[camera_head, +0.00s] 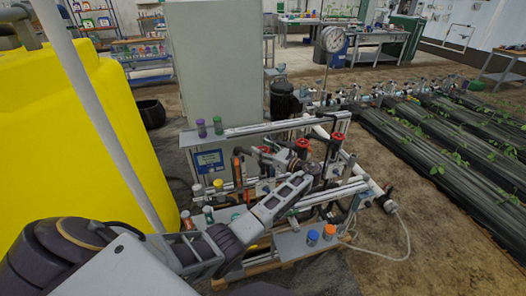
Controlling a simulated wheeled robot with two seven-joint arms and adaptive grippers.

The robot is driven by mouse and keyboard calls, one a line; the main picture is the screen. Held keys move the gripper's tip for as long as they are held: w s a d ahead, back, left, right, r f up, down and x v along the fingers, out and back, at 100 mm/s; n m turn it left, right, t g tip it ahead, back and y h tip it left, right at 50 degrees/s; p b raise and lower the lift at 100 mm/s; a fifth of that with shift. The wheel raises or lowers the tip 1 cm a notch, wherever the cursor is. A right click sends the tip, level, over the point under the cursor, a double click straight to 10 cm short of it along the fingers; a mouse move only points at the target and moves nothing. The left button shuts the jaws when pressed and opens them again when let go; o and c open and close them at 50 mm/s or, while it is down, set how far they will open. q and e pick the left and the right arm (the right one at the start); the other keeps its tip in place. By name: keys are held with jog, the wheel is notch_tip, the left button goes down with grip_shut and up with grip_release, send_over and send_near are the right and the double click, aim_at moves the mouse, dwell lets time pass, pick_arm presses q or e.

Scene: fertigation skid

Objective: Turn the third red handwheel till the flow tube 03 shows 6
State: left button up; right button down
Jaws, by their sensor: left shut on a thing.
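My left gripper (300,178) reaches in from the lower left over the skid. Its fingers are shut at a red handwheel (302,144) in the middle of the skid; the contact itself is too small to make out. Another red handwheel (337,137) stands to the right of it, apart from the gripper. Which one is the third I cannot tell, as my arm covers part of the skid. An upright tube with orange in it (238,168) stands to the left of the wheels. No reading on flow tube 03 is legible. My right gripper is not in view.
A yellow tank (75,150) fills the left side. A tall grey cabinet (215,65) stands behind the skid. Blue (312,237) and orange (329,232) capped bottles stand at the front. A pale hose (400,250) lies on the floor at right, near the plant beds (450,140).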

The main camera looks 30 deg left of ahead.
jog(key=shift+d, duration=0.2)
pick_arm(q)
jog(key=shift+g, duration=0.3)
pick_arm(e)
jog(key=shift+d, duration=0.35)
pick_arm(q)
jog(key=o, duration=1)
jog(key=shift+o, duration=0.2)
jog(key=s+d, duration=0.1)
jog(key=d, duration=1.1)
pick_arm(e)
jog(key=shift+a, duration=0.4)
pick_arm(q)
jog(key=shift+a, duration=0.1)
